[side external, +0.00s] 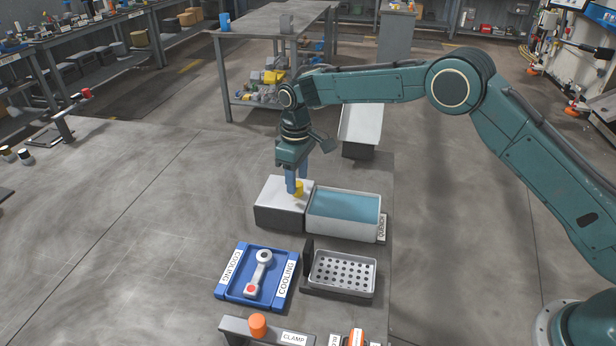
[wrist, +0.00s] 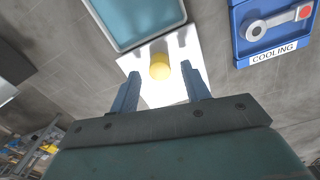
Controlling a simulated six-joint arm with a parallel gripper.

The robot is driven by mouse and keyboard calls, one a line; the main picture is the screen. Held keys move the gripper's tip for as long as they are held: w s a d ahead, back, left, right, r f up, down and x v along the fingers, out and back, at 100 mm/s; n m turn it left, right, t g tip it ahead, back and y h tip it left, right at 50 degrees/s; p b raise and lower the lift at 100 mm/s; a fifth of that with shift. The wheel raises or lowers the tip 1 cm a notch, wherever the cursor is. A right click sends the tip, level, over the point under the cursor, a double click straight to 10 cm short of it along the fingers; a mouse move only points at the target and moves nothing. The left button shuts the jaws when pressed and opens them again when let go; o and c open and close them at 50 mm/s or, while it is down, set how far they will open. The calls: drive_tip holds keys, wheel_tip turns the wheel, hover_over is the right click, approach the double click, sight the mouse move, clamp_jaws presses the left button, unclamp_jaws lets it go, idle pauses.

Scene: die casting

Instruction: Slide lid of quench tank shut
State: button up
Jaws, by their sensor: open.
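The quench tank (side external: 343,232) is a light box with blue liquid showing, marked by a QUENCH label at its right. Its pale flat lid (side external: 272,187) lies to the left of the liquid, beside the open part, and a yellow knob (side external: 299,188) stands on it. In the wrist view the knob (wrist: 160,67) sits on the white lid (wrist: 157,95), with the blue liquid (wrist: 135,15) beyond. My gripper (side external: 297,188) points down at the knob. In the wrist view its two blue fingers (wrist: 160,80) are apart, on either side of and just short of the knob. Contact cannot be told.
A blue COOLING tray (side external: 228,291) holding a grey part with a red end (side external: 260,273) lies in front. A perforated basket (side external: 343,274) stands right of it. A clamp with an orange knob (side external: 258,325) is nearest the camera. The table left of the tank is clear.

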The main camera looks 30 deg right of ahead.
drive_tip(key=shift+f, duration=1.1)
clamp_jaws()
